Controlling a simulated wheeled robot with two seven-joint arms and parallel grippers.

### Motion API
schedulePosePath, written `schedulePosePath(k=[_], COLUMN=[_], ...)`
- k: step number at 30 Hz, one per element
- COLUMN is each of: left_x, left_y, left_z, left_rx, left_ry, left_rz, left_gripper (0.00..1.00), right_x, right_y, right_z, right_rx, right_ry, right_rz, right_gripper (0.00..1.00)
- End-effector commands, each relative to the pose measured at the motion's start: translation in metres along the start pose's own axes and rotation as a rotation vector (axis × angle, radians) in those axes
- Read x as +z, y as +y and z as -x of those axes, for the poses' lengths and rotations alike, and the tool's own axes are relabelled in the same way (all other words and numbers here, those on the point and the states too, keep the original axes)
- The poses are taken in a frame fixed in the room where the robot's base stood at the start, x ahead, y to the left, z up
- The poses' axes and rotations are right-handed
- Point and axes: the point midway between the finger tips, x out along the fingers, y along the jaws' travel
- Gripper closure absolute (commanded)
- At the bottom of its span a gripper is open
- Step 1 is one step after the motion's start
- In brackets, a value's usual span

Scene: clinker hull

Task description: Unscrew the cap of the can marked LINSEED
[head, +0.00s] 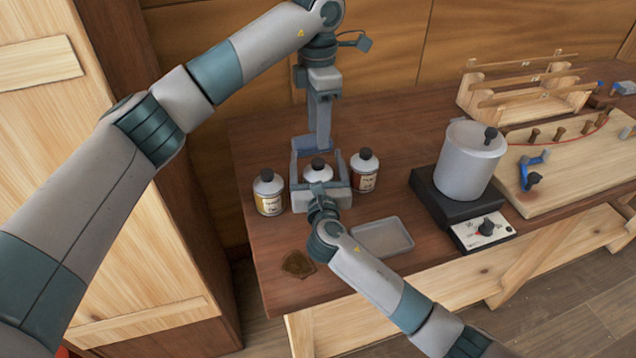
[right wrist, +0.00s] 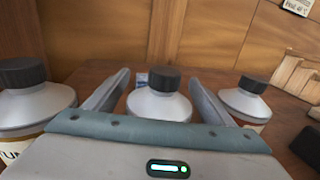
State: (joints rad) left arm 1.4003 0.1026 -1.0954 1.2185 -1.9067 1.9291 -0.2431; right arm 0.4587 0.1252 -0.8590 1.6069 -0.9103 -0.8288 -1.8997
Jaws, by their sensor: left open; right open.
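Three grey cans with black caps stand in a row on the brown bench: a left can (head: 268,194) with a yellowish label, a middle can (head: 318,174), and a right can (head: 364,172) with a red and white label. I cannot read LINSEED on any of them; the left can (right wrist: 32,108) shows "TUN" in the right wrist view, and the middle can's label is hidden. My right gripper (head: 316,156) is open, its fingers on either side of the middle can (right wrist: 158,105), below its cap (right wrist: 164,79). My left gripper (head: 319,128) is open, pointing down just behind the middle can.
A grey tray (head: 383,238) and a dark brown patch (head: 298,264) lie in front of the cans. A metal pot (head: 468,163) stands on a black hotplate (head: 430,190) to the right. Wooden racks and a board (head: 570,165) lie farther right.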

Motion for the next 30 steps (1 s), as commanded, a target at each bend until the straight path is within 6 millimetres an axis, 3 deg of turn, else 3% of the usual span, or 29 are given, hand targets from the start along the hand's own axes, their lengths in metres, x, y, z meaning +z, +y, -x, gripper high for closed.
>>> schedulePosePath(k=[8,15,18,25,30], left_x=[0.0,0.0,0.0,0.0,0.0001], left_y=[0.0,0.0,0.0,0.0,-0.0001], left_z=[0.0,0.0,0.0,0.0,-0.0001], left_rx=[0.0,0.0,0.0,0.0,0.0], left_ry=[0.0,0.0,0.0,0.0,0.0], left_rz=[0.0,0.0,-0.001,-0.062,-0.205], left_gripper=[0.58,0.58,0.58,0.58,0.58], right_x=[0.0003,0.0003,0.0003,0.0003,0.0002], right_y=[0.0002,0.0003,0.0003,0.0003,0.0003], right_z=[-0.0006,-0.0004,-0.0004,-0.0004,-0.0003], right_rx=[0.0,0.001,0.0,0.0,0.001], right_ry=[0.0,0.0,0.0,0.0,0.0], right_rz=[-0.001,-0.001,-0.001,-0.001,-0.001], right_gripper=[0.23,0.81,1.0,1.0,1.0])
